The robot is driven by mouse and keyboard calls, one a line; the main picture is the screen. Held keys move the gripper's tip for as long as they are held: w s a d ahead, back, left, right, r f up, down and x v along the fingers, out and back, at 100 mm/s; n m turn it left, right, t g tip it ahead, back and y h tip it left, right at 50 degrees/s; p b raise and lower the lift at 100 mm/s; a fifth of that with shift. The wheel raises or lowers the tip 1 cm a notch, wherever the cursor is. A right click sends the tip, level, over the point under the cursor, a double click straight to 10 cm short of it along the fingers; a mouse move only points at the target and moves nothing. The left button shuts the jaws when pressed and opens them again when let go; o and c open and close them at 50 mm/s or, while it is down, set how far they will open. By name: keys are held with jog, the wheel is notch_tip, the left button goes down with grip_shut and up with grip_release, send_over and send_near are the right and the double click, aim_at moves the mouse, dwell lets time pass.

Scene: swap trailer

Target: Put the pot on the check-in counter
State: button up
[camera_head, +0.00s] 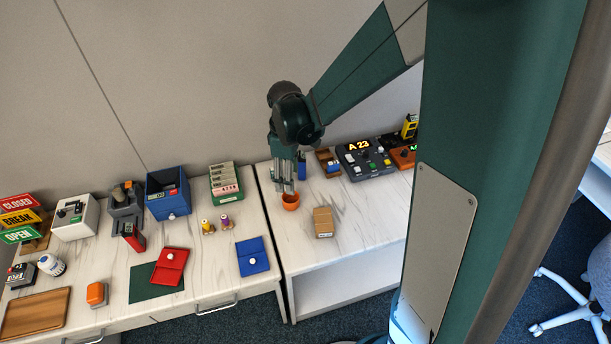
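A small orange pot (290,203) stands upright near the left edge of the right-hand counter (352,223). My gripper (286,188) points down right at the pot, with its fingertips at or just over the rim. The fingers look close together, but they are too small to tell whether they touch or grip the pot. The left-hand counter (207,262) has drawers and stands beside the right one with a narrow seam between them. No label shows which one is the check-in counter.
A brown box (323,222) lies right of the pot. A console (364,158) reading "A 23" stands behind. The right counter's front is clear.

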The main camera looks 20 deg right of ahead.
jog(key=s+d+r+m+t, duration=0.3)
jog(key=s+r+m, duration=0.2)
jog(key=s+r, duration=0.5)
jog(key=s+d+r+m+t, duration=0.3)
jog(key=s+r+m, duration=0.3)
jog(key=s+r, duration=0.4)
jog(key=shift+s+m+t, duration=0.3)
jog(key=shift+s+t, duration=0.25)
jog(key=shift+t, duration=0.05)
